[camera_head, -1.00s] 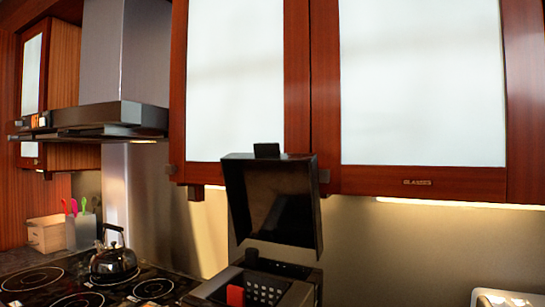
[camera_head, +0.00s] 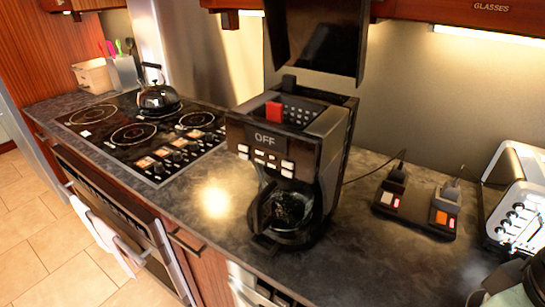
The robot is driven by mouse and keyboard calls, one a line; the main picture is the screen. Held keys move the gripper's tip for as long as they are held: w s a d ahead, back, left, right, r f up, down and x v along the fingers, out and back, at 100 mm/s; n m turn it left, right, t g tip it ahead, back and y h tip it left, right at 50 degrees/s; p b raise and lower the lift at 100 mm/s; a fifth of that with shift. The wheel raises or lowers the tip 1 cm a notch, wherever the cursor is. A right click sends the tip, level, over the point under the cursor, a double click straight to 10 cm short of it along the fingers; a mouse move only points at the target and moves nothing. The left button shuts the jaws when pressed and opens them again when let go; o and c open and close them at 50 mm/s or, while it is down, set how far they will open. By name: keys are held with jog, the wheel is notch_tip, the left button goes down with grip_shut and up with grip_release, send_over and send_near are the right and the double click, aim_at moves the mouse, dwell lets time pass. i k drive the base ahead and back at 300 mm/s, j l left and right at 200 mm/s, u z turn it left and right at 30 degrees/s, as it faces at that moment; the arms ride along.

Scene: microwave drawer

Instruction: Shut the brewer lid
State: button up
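The black coffee brewer (camera_head: 290,160) stands upright on the dark counter, with "OFF" on its front panel and a glass carafe (camera_head: 290,208) in its lower bay. Its black lid (camera_head: 318,45) is raised, standing up above the body. The lid's upper part is cut off by the picture's top edge. The brewer's open top shows a red piece (camera_head: 273,110) and a perforated dark part.
A cooktop (camera_head: 150,135) with a kettle (camera_head: 158,98) lies left of the brewer. A switch box (camera_head: 415,208) with plugs and a toaster (camera_head: 518,200) stand at right. Upper cabinets (camera_head: 450,15) hang behind. Counter (camera_head: 350,265) in front of the switch box is bare.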

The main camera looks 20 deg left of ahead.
aim_at(328, 36)
jog(key=j+u, duration=0.15)
jog(key=j, duration=0.5)
jog(key=i+j+u, duration=0.2)
jog(key=j, duration=0.45)
jog(key=k+j, duration=0.05)
jog(key=k, duration=0.05)
